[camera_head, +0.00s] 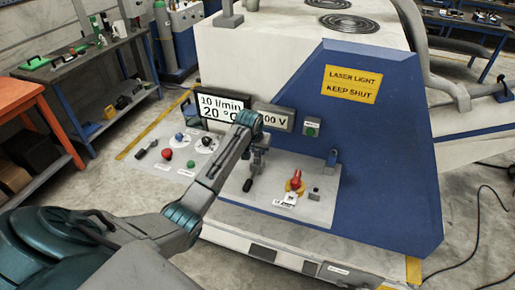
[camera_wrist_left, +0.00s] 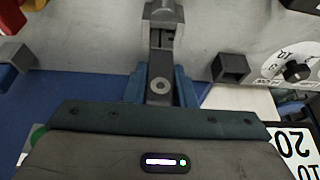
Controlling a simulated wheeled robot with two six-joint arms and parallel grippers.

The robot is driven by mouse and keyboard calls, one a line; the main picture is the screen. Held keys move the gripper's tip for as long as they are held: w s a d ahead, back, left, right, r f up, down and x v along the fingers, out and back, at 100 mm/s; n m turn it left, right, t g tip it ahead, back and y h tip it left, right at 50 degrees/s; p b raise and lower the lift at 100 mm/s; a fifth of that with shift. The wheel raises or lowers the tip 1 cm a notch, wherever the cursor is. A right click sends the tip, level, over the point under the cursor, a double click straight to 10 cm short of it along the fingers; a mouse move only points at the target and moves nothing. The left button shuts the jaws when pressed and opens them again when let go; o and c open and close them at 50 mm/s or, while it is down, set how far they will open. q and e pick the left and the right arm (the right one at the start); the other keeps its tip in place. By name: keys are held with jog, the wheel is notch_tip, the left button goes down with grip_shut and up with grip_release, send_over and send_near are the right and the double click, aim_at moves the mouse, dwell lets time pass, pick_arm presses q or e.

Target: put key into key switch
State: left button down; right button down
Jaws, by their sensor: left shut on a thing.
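My left gripper (camera_head: 258,152) reaches over the middle of the control panel, below the small displays. In the left wrist view the gripper (camera_wrist_left: 161,88) is shut on a dark grey, narrow piece with a round hole, which looks like the key (camera_wrist_left: 160,84). In the head view the fingers hide most of it. A grey block with a dark slot (camera_wrist_left: 161,38) lies straight ahead of the key in the wrist view; I cannot tell for sure that it is the key switch, nor whether the key touches it. My right gripper is not in view.
The panel (camera_head: 235,206) also carries a red rotary handle (camera_head: 296,180) on yellow, a small grey box (camera_head: 314,194), a black-handled lever (camera_head: 248,185) and round dials (camera_head: 207,143). A blue cabinet side (camera_head: 385,165) rises at right. Two displays (camera_head: 222,105) stand behind the arm.

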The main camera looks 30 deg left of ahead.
pick_arm(q)
jog(key=shift+f+b, duration=0.35)
jog(key=shift+f, duration=0.7)
jog(key=c, duration=1.1)
grip_release()
jog(key=shift+s+r, duration=0.2)
jog(key=shift+r, duration=0.35)
jog(key=b+v, duration=0.3)
jog(key=v, duration=0.6)
jog(key=shift+s+r, duration=0.25)
jog(key=shift+r, duration=0.05)
